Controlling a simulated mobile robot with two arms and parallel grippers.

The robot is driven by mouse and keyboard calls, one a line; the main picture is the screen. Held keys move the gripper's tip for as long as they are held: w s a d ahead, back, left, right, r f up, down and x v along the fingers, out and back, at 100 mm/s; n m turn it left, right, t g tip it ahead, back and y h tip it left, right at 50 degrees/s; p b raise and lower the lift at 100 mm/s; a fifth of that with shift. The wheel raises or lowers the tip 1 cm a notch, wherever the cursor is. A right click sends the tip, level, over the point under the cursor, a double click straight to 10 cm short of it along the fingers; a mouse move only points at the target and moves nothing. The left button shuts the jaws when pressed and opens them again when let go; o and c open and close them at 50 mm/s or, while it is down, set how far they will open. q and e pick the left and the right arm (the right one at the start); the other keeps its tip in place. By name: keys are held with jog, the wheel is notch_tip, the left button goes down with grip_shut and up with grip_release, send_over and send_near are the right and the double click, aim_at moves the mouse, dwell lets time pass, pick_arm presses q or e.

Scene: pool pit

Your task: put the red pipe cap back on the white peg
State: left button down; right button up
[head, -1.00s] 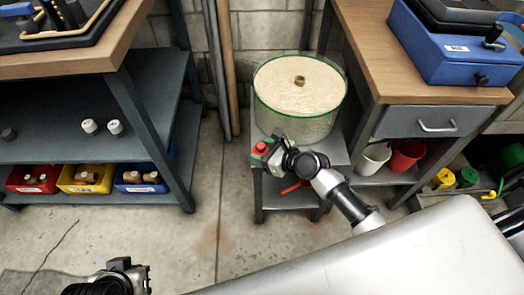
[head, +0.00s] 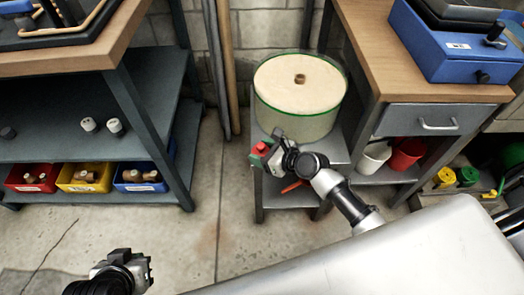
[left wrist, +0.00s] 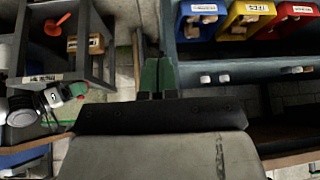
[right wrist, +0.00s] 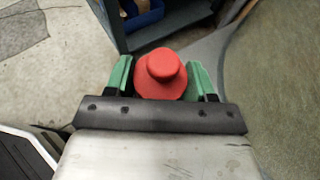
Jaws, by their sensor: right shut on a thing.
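The red pipe cap (right wrist: 162,72) is between the green fingers of my right gripper (right wrist: 161,80), which is shut on it. My left gripper (head: 148,270) is low in the head view, away from the cap. In the left wrist view its green fingers (left wrist: 157,76) are together with nothing between them. I cannot make out the white peg for certain in any view.
A large green-rimmed drum (head: 300,85) stands on the metal stand (head: 262,195). A shelf on the left holds two small white pieces (head: 102,126) above red, yellow and blue bins (head: 85,178). A drawer bench (head: 430,120) is at right. The floor between is clear.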

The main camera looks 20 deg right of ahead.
aim_at(264, 152)
pick_arm(q)
jog(key=shift+w, duration=0.1)
pick_arm(e)
jog(key=o, duration=0.6)
jog(key=shift+o, duration=0.2)
jog(key=shift+p+v, duration=0.9)
jog(key=shift+v, duration=0.6)
pick_arm(q)
jog(key=shift+s+a+r+g+p, duration=0.7)
jog(key=shift+s+g, duration=0.8)
jog(key=shift+s, duration=0.7)
pick_arm(e)
jog(key=shift+v, duration=1.3)
pick_arm(q)
jog(key=p+x, duration=0.2)
jog(key=x, duration=0.5)
jog(key=shift+s+f+y, duration=0.2)
jog(key=shift+f+y, duration=0.1)
jog(key=shift+y, duration=0.1)
pick_arm(e)
jog(key=shift+v, duration=2.7)
pick_arm(q)
jog(key=shift+a, duration=0.1)
